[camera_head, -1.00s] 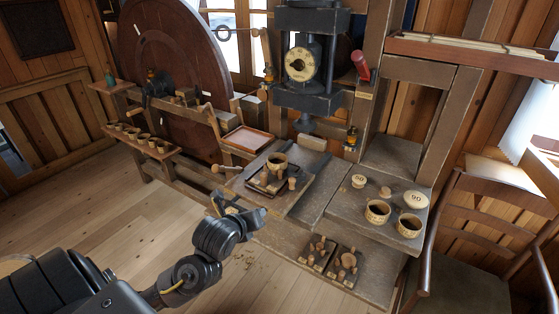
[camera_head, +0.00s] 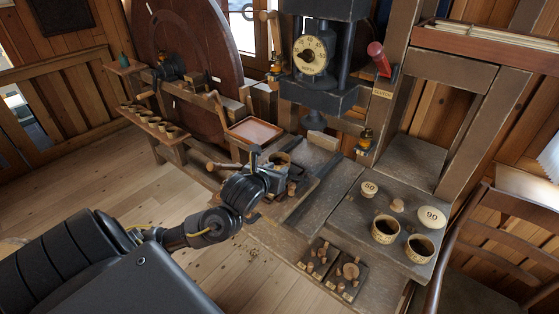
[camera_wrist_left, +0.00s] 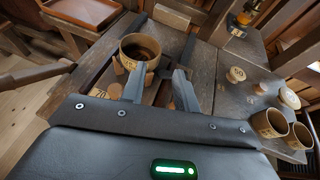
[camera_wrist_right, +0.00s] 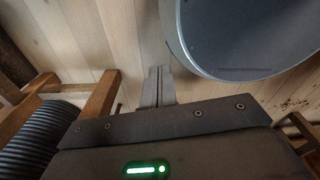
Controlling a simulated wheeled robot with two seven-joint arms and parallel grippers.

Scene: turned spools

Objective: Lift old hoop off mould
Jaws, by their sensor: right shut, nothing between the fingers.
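The old hoop is a tan wooden ring with a dark inside and a number label; in the left wrist view the hoop (camera_wrist_left: 141,47) stands upright on the mould's pegs just beyond my fingers. In the head view the hoop (camera_head: 281,158) is partly hidden by my left gripper (camera_head: 276,172). In the left wrist view my left gripper (camera_wrist_left: 160,84) is open, fingers apart and pointing toward the hoop, empty between. The mould below is mostly hidden. My right gripper (camera_wrist_right: 157,84) is shut and empty above the floor, outside the head view.
Two more hoops (camera_head: 385,229) (camera_head: 419,248) and labelled discs (camera_head: 431,217) stand on the bench's right part. Two peg boards (camera_head: 350,272) lie on the lower front shelf. A press with a dial (camera_head: 313,55) rises behind. An orange-lined tray (camera_head: 254,132) is at the left.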

